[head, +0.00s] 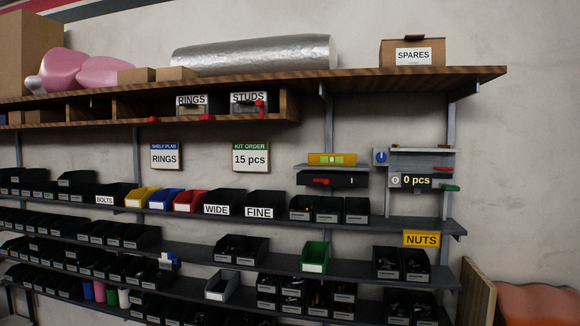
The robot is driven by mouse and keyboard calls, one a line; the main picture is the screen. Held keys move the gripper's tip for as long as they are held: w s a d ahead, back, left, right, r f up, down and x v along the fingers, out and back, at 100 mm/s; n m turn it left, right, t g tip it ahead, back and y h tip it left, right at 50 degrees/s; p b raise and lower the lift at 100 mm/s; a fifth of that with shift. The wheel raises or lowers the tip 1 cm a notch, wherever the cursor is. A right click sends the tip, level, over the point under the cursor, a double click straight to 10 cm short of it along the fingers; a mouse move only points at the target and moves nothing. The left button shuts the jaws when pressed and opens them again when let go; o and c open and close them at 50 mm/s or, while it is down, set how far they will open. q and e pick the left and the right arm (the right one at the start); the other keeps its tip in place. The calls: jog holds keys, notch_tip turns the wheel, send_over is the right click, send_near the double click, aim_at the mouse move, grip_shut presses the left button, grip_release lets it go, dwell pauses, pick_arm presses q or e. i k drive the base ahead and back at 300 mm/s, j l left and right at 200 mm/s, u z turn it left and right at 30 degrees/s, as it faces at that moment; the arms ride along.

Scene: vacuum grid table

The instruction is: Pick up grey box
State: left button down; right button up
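A grey box (221,287), an open-fronted bin, sits on a low shelf in the lower middle of the head view. It stands apart from the bins on either side, and its open front faces me. I cannot see anything inside it. Neither of my grippers is in view.
Black bins (280,291) stand to its right on the same shelf. A green bin (315,257) and a pair of black bins (240,249) are on the shelf above. A small blue and white item (168,260) lies further left. Bare shelf flanks the grey box.

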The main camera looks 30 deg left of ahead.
aim_at(199, 104)
jog(key=u, duration=1.4)
jog(key=i+j+z, duration=0.1)
jog(key=i+j, duration=0.2)
jog(key=i+j+z, duration=0.1)
jog(key=i+j, duration=0.15)
jog(key=j, duration=0.15)
jog(key=i+j+z, duration=0.1)
jog(key=i+j, duration=0.2)
jog(key=i+j+z, duration=0.1)
jog(key=i+j, duration=0.15)
jog(key=j, duration=0.2)
jog(key=i+j+z, duration=0.1)
jog(key=i+j, duration=0.15)
jog(key=j, duration=0.15)
jog(key=i+j+z, duration=0.1)
jog(key=j, duration=0.35)
jog(key=i+j+z, duration=0.1)
jog(key=i+j, duration=0.2)
jog(key=j, duration=0.15)
jog(key=i+j+z, duration=0.1)
jog(key=j, duration=0.35)
jog(key=i, duration=0.1)
